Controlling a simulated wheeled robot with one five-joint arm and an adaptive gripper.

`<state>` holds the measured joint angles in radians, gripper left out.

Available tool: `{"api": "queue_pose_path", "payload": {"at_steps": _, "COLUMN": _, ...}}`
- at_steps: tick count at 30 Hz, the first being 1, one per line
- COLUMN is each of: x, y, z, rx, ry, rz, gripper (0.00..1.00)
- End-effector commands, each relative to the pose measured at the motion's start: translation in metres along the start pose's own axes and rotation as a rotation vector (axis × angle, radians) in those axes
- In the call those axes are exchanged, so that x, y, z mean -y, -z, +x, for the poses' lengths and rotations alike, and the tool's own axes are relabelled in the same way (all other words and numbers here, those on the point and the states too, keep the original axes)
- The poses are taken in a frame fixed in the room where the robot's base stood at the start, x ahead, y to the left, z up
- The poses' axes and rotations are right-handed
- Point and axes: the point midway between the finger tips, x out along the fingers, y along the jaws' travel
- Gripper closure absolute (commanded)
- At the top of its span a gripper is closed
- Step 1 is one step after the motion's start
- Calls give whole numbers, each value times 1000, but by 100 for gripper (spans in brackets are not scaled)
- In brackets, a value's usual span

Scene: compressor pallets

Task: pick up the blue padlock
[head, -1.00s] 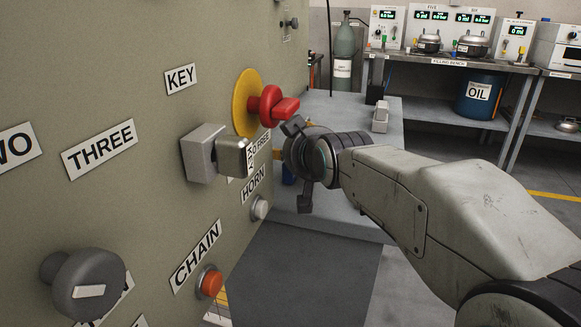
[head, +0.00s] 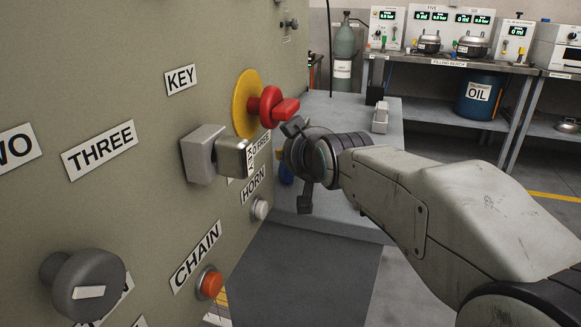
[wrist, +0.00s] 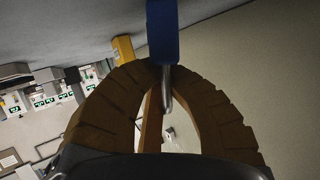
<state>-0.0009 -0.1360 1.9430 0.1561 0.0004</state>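The blue padlock (wrist: 163,32) is at the top middle of the wrist view, with its metal shackle (wrist: 167,88) extending into the arch between my fingers. My gripper (wrist: 163,65) has its two brown-looking fingers curved together, and their tips meet at the padlock's body from both sides. In the head view my gripper (head: 292,163) is close to the panel, below the red rotary handle. The fingertips are hidden there.
The green control panel (head: 130,200) fills the left side, with a grey protruding block (head: 204,153), the red handle (head: 272,107) on a yellow disc, and several knobs and buttons. A yellow piece (wrist: 123,48) is close to the left finger. A grey table (head: 335,110) stands behind.

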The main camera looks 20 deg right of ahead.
Motion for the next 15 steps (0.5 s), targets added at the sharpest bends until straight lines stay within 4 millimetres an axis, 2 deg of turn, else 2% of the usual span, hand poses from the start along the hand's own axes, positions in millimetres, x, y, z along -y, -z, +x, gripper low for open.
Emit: {"api": "queue_pose_path", "payload": {"at_steps": 15, "x": 0, "y": 4, "z": -2, "rx": -1, "ry": 0, "rz": 0, "gripper": 100}}
